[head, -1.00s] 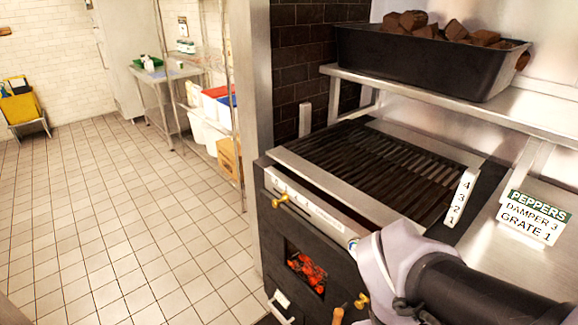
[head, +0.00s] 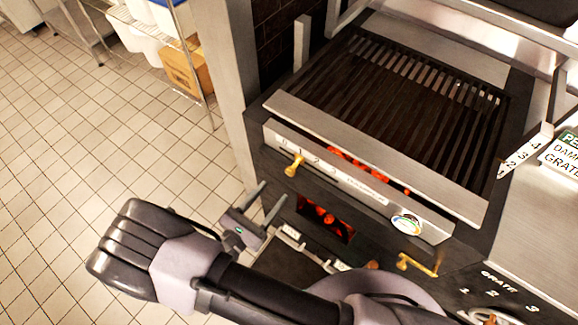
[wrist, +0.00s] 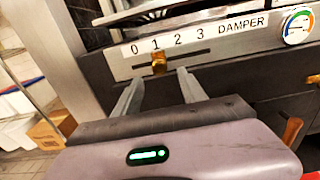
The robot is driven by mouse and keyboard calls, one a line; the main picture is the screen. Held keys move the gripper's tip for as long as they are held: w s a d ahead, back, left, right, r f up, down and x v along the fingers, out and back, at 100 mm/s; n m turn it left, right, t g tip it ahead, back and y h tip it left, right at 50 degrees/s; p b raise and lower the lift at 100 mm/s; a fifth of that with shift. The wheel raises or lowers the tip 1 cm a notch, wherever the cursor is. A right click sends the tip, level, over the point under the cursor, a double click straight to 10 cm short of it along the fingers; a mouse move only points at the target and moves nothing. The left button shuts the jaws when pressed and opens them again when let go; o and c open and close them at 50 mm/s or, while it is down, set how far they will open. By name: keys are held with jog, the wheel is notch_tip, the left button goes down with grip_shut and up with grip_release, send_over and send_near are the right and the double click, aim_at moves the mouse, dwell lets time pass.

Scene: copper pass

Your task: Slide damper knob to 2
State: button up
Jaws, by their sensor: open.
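The damper knob (head: 294,165) is a small brass knob on the slot in the grill's front strip. It also shows in the wrist view (wrist: 159,62), where it sits below the 1 on the scale. The damper scale (wrist: 178,41) reads 0, 1, 2, 3 from left to right. My gripper (head: 275,190) is open and empty, in front of the grill and a little below the knob. In the wrist view its two fingers (wrist: 160,77) point at the strip, with the knob between and just beyond their tips. They appear not to touch it.
A round gauge (head: 407,224) is right of the scale. Below are a firebox opening (head: 326,217) with glowing coals and another brass handle (head: 418,264). A steel post (head: 232,90) stands left of the grill. The tiled floor (head: 100,150) at left is open.

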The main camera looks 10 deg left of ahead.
aim_at(289, 173)
jog(key=b+x, duration=0.1)
jog(key=x, duration=0.8)
jog(key=shift+w, duration=0.15)
jog(key=shift+c, duration=0.2)
grip_shut()
dwell(0.8)
